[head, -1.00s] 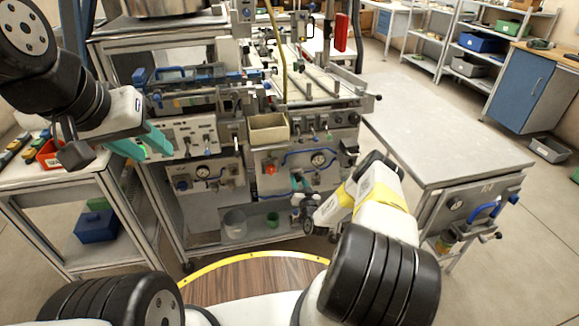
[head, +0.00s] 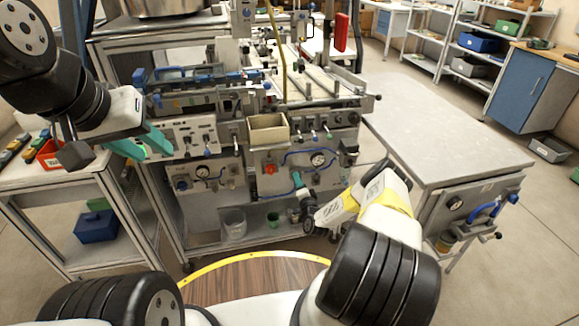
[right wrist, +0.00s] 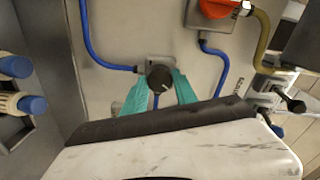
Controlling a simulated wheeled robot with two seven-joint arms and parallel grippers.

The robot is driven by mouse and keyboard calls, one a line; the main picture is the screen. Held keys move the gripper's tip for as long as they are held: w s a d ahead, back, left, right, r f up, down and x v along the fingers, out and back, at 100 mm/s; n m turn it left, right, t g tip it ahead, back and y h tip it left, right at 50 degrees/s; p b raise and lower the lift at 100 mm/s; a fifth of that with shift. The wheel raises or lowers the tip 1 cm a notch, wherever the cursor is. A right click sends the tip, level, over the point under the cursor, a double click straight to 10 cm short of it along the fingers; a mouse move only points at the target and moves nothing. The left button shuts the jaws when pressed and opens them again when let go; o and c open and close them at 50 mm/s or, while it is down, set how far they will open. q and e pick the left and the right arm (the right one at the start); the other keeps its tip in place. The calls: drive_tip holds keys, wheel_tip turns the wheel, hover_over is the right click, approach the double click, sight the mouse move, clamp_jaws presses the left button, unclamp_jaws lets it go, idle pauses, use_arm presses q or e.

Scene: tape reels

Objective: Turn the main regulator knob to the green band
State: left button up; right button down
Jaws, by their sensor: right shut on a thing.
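The main regulator knob (right wrist: 160,77) is a small black round knob on a grey metal block, with blue hoses running near it. My right gripper (right wrist: 160,90) has its teal fingers on both sides of the knob and is shut on it. In the head view my right gripper (head: 298,182) is at the lower front panel, and its fingers largely hide the knob. A white-faced gauge (head: 318,160) sits up and right of it; its needle and green band are too small to read. My left gripper (head: 142,146) hangs at the upper left with its teal fingers apart, empty.
A red knob (head: 270,169) is close to the left of my right gripper. It also shows in the right wrist view (right wrist: 217,8). A second gauge (head: 203,172) is on the left panel. A beige bin (head: 268,130) sticks out above. A grey table (head: 440,125) stands at right.

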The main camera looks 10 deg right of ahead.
drive_tip(key=shift+f+m, duration=0.1)
drive_tip(key=shift+m, duration=0.7)
drive_tip(key=c, duration=1)
unclamp_jaws()
drive_tip(key=shift+o, duration=0.2)
drive_tip(key=shift+s, duration=0.1)
drive_tip(key=s, duration=0.7)
drive_tip(key=shift+s+d, duration=0.15)
drive_tip(key=shift+s, duration=0.2)
